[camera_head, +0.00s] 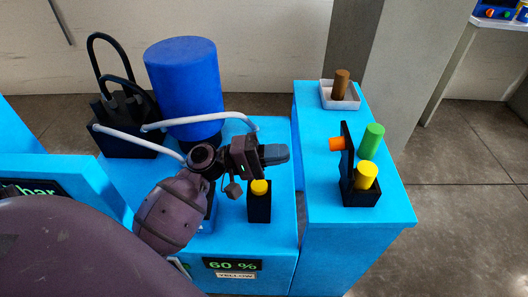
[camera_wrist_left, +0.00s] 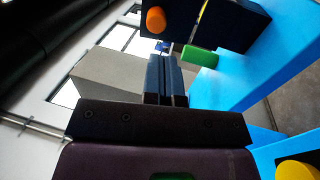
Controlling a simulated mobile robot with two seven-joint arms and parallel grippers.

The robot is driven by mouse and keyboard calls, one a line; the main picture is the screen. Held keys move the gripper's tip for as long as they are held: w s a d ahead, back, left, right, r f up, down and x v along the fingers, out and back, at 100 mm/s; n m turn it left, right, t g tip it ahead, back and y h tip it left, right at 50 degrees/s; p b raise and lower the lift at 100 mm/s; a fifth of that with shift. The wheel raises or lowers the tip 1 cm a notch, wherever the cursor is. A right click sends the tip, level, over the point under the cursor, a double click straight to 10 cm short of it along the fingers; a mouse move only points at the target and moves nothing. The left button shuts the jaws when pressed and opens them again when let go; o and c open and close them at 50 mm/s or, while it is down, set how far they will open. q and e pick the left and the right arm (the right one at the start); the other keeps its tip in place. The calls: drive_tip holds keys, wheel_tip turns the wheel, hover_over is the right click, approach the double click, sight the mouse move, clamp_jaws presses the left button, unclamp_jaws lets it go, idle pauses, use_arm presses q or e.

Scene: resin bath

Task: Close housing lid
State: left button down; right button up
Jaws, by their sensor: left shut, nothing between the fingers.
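The black housing (camera_head: 359,196) stands on the right blue cabinet, with a yellow cylinder (camera_head: 366,175) in it. Its black lid (camera_head: 346,150) stands upright, open, with an orange knob (camera_head: 337,144) on its left face. In the left wrist view the orange knob (camera_wrist_left: 155,19) and dark housing parts (camera_wrist_left: 236,22) show at the top; which part is lid is hard to tell there. My left gripper (camera_head: 283,154) is shut and empty, left of the lid and apart from it. Its fingers (camera_wrist_left: 165,75) are together in the left wrist view. My right gripper is not in view.
A green cylinder (camera_head: 372,137) stands by the lid. A white tray (camera_head: 352,104) with a brown cylinder (camera_head: 341,84) is at the back. A black holder (camera_head: 259,209) with a yellow top (camera_head: 260,187) stands below my gripper. A blue drum (camera_head: 184,85) stands at the left.

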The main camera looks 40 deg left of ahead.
use_arm(q)
drive_tip(key=x, duration=0.8)
